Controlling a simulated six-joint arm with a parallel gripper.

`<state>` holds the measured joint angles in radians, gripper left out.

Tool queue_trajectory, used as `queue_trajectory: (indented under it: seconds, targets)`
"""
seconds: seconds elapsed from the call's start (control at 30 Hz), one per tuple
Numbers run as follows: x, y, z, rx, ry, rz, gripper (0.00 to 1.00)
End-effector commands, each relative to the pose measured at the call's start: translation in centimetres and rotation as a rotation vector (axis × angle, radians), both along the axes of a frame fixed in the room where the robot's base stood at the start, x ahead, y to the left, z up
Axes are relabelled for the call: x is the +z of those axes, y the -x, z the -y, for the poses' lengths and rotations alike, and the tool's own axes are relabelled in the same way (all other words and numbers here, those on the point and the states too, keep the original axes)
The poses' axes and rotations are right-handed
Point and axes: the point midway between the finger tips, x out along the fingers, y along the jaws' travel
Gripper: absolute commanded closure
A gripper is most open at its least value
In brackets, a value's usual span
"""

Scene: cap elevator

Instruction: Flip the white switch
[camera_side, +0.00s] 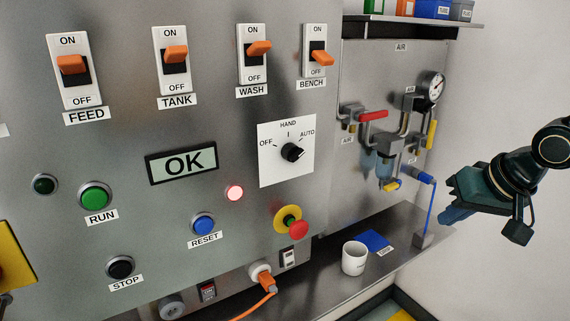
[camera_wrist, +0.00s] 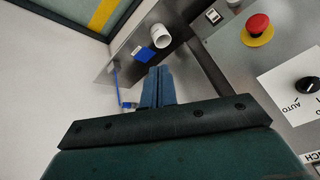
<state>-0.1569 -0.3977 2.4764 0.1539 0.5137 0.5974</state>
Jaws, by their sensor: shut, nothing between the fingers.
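My gripper (camera_side: 452,216) is at the right in the side view, well away from the switch and touching nothing. Its blue fingers (camera_wrist: 158,86) are together and empty in the wrist view.
A white mug (camera_side: 354,258) and a blue cloth or pad (camera_side: 375,241) are on the steel shelf. A red stop button (camera_side: 298,229) sits above the strip. An orange cord (camera_side: 262,301) hangs left of the switch. Air piping (camera_side: 388,140) lines the panel behind. Open space surrounds my gripper.

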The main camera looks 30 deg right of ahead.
Motion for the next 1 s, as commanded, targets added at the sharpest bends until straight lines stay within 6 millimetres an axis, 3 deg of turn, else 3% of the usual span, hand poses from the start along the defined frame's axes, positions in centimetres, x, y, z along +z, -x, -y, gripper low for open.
queue_trajectory:
  seconds: [0.5,1.0]
  targets:
    - [-4.8,-7.3,-2.3,-0.353,-0.167,0.111,1.00]
    - [-10.4,-12.2,-6.0,-0.589,-0.354,0.250,1.00]
